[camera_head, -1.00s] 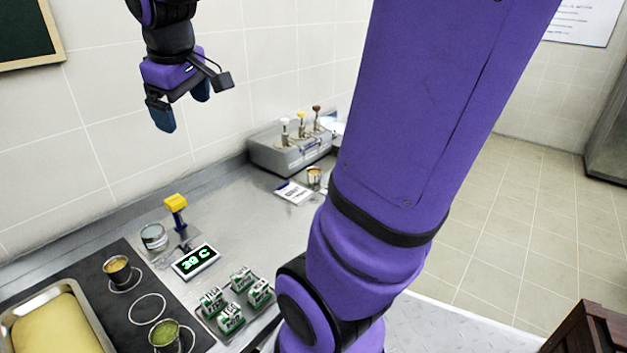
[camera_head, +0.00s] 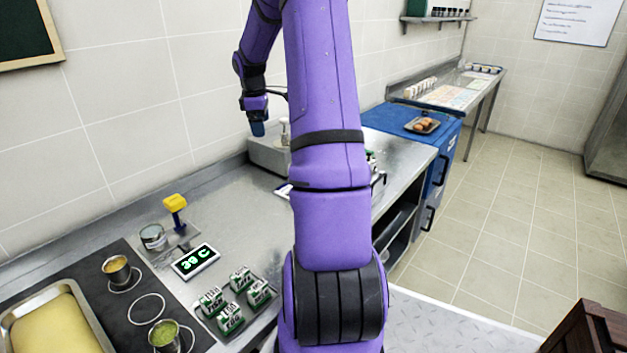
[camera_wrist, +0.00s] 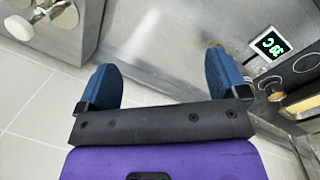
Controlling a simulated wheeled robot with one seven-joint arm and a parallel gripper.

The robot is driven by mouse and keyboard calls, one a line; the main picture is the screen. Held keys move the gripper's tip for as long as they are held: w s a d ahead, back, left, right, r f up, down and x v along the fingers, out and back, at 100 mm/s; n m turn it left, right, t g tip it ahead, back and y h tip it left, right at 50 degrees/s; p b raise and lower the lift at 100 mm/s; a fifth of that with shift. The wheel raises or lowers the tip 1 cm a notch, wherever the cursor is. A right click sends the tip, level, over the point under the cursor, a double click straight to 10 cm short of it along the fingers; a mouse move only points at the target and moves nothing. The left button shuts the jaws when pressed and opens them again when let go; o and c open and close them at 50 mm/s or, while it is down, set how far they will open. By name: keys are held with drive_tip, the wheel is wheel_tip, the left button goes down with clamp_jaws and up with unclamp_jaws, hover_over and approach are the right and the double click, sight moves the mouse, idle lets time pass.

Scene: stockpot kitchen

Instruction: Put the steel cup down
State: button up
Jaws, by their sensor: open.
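My gripper (camera_head: 257,128) is up near the back wall, beside the grey pump box. In the wrist view my gripper (camera_wrist: 161,78) has its two blue fingers wide apart, with nothing between them. A steel cup with orange contents (camera_head: 117,270) stands at a white ring on the dark mat (camera_head: 78,268). Another steel cup with green contents (camera_head: 165,335) stands nearer the front of the mat. An empty white ring (camera_head: 147,308) lies between them. I cannot tell which cup the task means. My arm hides part of the counter right of the pump box.
The grey pump box (camera_head: 268,158) stands against the wall. A display (camera_head: 195,262), a steel tin (camera_head: 153,238), a yellow-topped tool (camera_head: 175,204) and several green-and-white cartons (camera_head: 236,298) stand on the counter. A tray with a yellow slab (camera_head: 55,325) is front left. Mid-counter is clear.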

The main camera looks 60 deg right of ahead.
drive_tip(key=shift+n+y, duration=0.5)
drive_tip(key=shift+y, duration=0.3)
drive_tip(key=s+d+f, duration=0.3)
drive_tip(key=d+f, duration=0.3)
drive_tip(key=f, duration=0.1)
drive_tip(key=s+d+f, duration=0.3)
drive_tip(key=d+f, duration=0.2)
drive_tip(key=f, duration=0.2)
drive_tip(key=s+d+f, duration=0.3)
drive_tip(key=d+f, duration=0.3)
drive_tip(key=f, duration=0.1)
drive_tip(key=shift+d, duration=0.3)
drive_tip(key=shift+w+d+f, duration=0.15)
drive_tip(key=shift+f, duration=1.25)
drive_tip(key=shift+w+d+f, duration=0.1)
drive_tip(key=shift+f, duration=1.3)
drive_tip(key=c, duration=1.2)
drive_tip(key=shift+r, duration=0.15)
